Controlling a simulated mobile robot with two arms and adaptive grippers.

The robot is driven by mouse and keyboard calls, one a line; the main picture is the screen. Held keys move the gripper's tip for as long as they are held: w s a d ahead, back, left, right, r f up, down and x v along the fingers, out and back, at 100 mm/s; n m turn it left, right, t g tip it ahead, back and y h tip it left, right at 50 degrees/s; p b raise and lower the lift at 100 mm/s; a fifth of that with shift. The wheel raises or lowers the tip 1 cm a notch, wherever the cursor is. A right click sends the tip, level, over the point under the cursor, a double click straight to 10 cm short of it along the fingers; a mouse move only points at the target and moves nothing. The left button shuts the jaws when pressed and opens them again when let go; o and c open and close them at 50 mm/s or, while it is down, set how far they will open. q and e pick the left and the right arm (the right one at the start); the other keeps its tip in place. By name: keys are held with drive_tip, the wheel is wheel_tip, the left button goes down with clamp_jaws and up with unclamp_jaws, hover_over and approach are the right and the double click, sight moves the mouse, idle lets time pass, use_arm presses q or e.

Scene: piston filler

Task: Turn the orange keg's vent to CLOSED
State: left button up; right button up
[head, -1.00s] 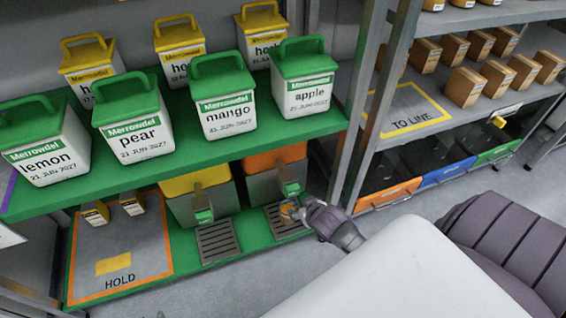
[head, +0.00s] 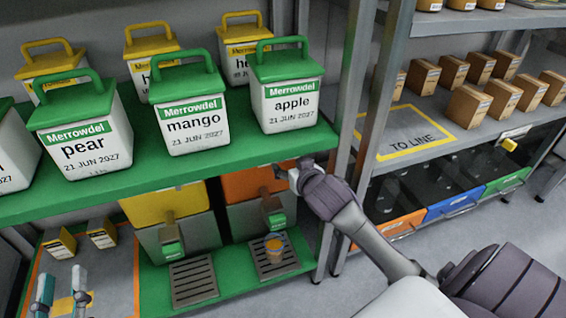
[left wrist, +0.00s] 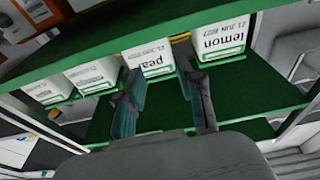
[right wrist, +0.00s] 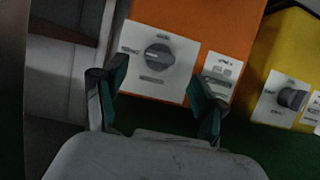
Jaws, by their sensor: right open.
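The orange keg (head: 245,186) stands on the lower green shelf, partly hidden by my right arm in the head view. In the right wrist view its orange face (right wrist: 190,22) carries a white plate with a dark round vent knob (right wrist: 159,57). The lettering around the knob is too blurred to read. My right gripper (right wrist: 157,95) is open and empty, its fingers either side of and below the knob in that view; it also shows beside the keg's upper front (head: 283,172). My left gripper (head: 61,287) is open and empty, low at the left; its fingers show in its wrist view (left wrist: 163,90).
A yellow keg (head: 158,205) stands left of the orange one. A cup with orange contents (head: 274,246) stands on the drip tray (head: 291,262). The upper shelf with white tubs (head: 190,125) overhangs the kegs. A grey rack post (head: 347,130) stands close on the right.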

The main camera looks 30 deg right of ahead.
drive_tip(key=b+x, duration=0.1)
drive_tip(key=x, duration=0.5)
drive_tip(key=shift+w+d+b, duration=0.1)
drive_tip(key=shift+b, duration=0.3)
use_arm(q)
drive_tip(key=s+r+t+h, duration=0.2)
drive_tip(key=s+r+t, duration=0.2)
drive_tip(key=r+t, duration=0.2)
wheel_tip(320, 180, up, 2)
drive_tip(key=shift+r, duration=0.1)
use_arm(e)
drive_tip(key=shift+w+f, duration=0.1)
drive_tip(key=shift+w, duration=0.1)
use_arm(q)
drive_tip(key=shift+d, duration=0.1)
use_arm(e)
drive_tip(key=shift+c, duration=0.4)
drive_tip(key=c, duration=1.1)
